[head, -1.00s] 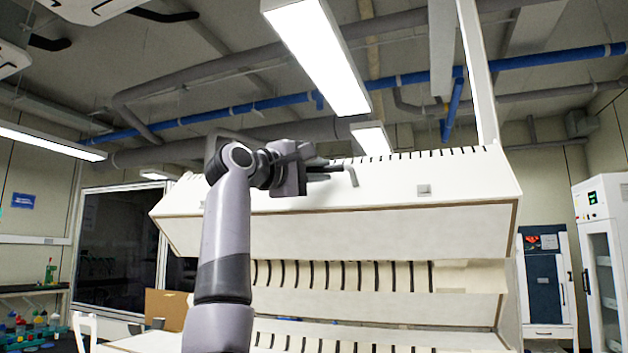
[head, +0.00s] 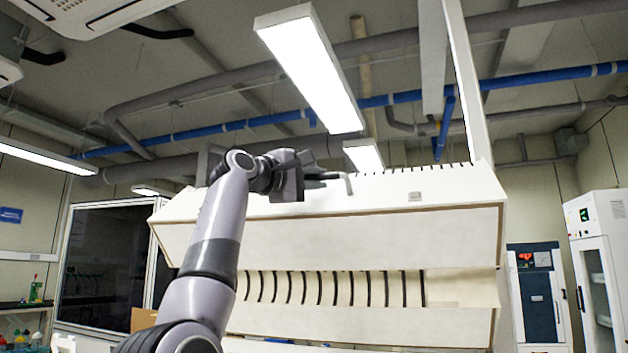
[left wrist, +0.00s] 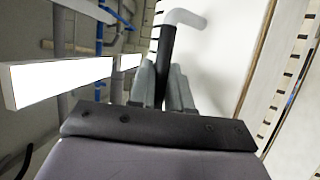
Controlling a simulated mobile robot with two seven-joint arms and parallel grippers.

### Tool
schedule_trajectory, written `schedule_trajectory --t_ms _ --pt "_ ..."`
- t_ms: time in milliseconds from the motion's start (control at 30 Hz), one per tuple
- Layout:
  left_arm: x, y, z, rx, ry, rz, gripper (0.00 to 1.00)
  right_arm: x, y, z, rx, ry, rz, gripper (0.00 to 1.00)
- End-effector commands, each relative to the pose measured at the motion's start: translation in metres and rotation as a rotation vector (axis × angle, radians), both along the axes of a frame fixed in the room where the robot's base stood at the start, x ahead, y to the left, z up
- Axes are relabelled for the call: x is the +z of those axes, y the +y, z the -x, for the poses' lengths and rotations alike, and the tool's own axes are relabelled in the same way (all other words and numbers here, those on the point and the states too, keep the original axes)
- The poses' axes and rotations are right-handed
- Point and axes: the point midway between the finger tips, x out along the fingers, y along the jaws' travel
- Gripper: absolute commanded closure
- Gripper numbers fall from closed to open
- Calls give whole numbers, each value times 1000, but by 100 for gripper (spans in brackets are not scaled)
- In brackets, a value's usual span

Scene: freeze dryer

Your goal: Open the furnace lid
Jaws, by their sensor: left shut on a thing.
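The furnace is a large off-white cabinet with tiers of dark slots. Its broad white lid (head: 375,235) spans the middle of the head view, with a sloped upper panel and a front face. A grey bent handle (head: 347,183) stands at the lid's upper panel, left of centre. My left gripper (head: 318,177) is shut on this handle. In the left wrist view the bent handle (left wrist: 185,18) rises from between the gripper fingers (left wrist: 165,88), its dark stem between them. My right gripper is not in view.
Ceiling lamps (head: 312,65) and pipes (head: 400,98) hang above. A slotted tier (head: 340,288) lies below the lid. A dark-fronted cabinet (head: 537,300) and a white glass-door cabinet (head: 597,265) stand at right. A dark window (head: 105,260) is at left.

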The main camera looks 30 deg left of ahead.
Motion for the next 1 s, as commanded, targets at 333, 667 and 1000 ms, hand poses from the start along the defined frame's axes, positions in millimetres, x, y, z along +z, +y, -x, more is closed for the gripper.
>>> schedule_trajectory --t_ms 333,667,1000 --pt "0 0 0 1 0 0 61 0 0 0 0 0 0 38" --pt "-2 1 3 0 0 1 61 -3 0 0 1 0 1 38" --pt "-11 8 42 3 -3 1 61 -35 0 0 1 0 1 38"
